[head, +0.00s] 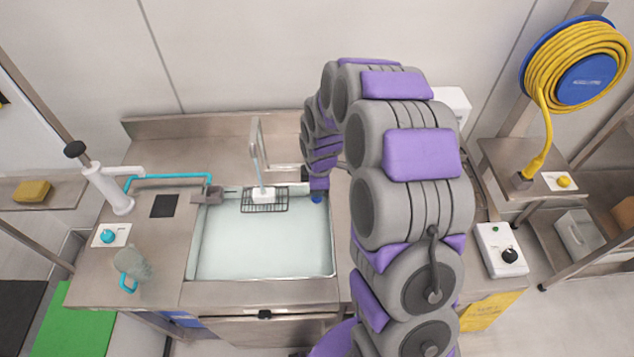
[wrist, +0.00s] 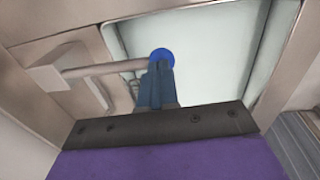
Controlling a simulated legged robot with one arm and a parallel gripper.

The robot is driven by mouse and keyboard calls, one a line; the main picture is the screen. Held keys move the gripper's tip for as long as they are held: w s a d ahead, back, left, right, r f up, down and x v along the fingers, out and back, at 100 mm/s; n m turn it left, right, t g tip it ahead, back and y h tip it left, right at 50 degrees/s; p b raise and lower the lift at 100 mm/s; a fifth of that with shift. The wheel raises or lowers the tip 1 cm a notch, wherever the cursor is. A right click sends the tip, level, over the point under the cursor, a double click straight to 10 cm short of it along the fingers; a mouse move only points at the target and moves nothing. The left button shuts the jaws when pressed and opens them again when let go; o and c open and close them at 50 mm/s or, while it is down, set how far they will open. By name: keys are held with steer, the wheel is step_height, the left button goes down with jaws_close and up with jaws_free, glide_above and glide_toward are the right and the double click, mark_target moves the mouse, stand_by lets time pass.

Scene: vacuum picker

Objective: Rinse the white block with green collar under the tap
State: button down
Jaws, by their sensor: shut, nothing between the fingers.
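My gripper (wrist: 160,72) is over the back right of the sink (head: 334,250), and its narrow blue-grey fingers look shut and empty. A round blue spot (wrist: 162,57) lines up with the fingertips; I cannot tell whether it belongs to them. A tall grey tap (head: 257,150) stands at the sink's back; what looks like its pipe crosses the wrist view (wrist: 105,66). A small white block (head: 263,196) appears to sit on a dark wire rack (head: 279,207) below the tap, left of my gripper. I cannot make out a green collar.
On the left counter are a white dispenser (head: 106,188), a cyan pipe (head: 165,177), a teal knob (head: 108,236) and a grey-green object (head: 131,262). A white control box (head: 501,249) stands right. The front of the sink is clear. My arm hides the area right of it.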

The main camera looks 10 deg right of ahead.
steer(key=shift+s+f+t, duration=0.2)
steer(key=shift+f+t, duration=0.05)
steer(key=shift+f, duration=0.2)
steer(key=shift+s+f+t, duration=0.15)
steer(key=shift+f+t, duration=0.1)
steer(key=shift+f, duration=0.2)
steer(key=shift+s+f, duration=0.2)
steer(key=shift+s, duration=0.05)
steer(key=shift+s+f+b, duration=0.35)
steer(key=shift+s+f, duration=0.2)
steer(key=shift+s, duration=0.1)
stand_by(0.4)
step_height(320, 180, up, 15)
steer(key=p, duration=0.3)
steer(key=shift+s+d+r, duration=0.15)
steer(key=shift+s, duration=0.05)
stand_by(0.4)
